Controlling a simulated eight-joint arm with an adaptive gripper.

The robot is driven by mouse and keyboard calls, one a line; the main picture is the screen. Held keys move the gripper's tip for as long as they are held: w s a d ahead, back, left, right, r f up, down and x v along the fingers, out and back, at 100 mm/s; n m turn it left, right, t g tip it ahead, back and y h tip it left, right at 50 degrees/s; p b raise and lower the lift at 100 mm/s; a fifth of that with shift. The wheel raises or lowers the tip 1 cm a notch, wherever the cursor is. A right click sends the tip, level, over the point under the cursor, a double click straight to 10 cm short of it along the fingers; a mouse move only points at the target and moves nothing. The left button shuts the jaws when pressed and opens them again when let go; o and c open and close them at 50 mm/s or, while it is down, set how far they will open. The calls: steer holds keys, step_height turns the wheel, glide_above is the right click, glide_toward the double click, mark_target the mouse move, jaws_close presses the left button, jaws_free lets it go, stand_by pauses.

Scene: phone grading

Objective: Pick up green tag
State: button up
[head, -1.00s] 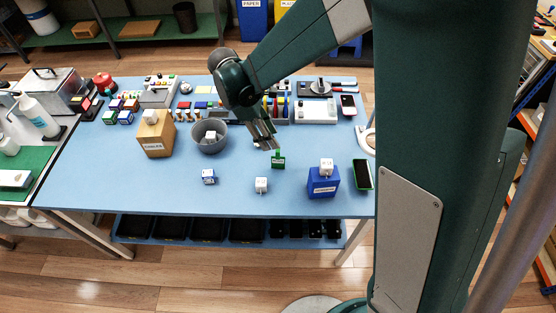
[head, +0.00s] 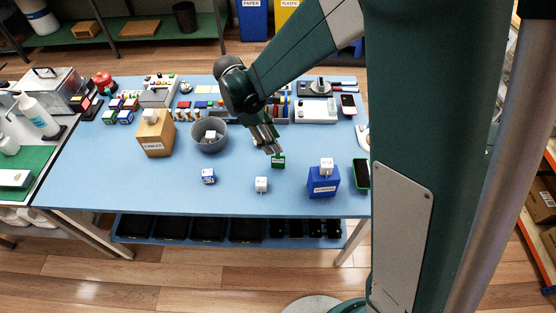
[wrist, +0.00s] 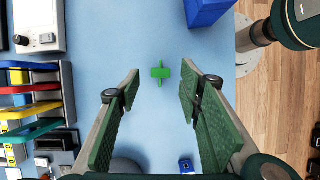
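The green tag (head: 278,162) stands on the blue table, a small block with a thin upper part. In the wrist view the green tag (wrist: 161,73) shows from above, just beyond and between the fingertips. My gripper (head: 271,149) is just above and beside the tag in the head view, and its fingers partly cover the tag's top. In the wrist view my gripper (wrist: 161,78) is open, with a wide empty gap between its green padded fingers. Whether a finger touches the tag cannot be told.
A blue box (head: 323,184) with a white cube (head: 326,167) on top stands right of the tag. A white tag (head: 261,185) and a blue-and-white cube (head: 208,176) lie in front. A grey bowl (head: 222,144) and wooden block (head: 156,140) stand left.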

mark_target(278, 158)
steer(key=shift+f, duration=0.15)
steer(key=shift+b+x, duration=0.35)
steer(key=shift+x, duration=2.1)
steer(key=c, duration=0.8)
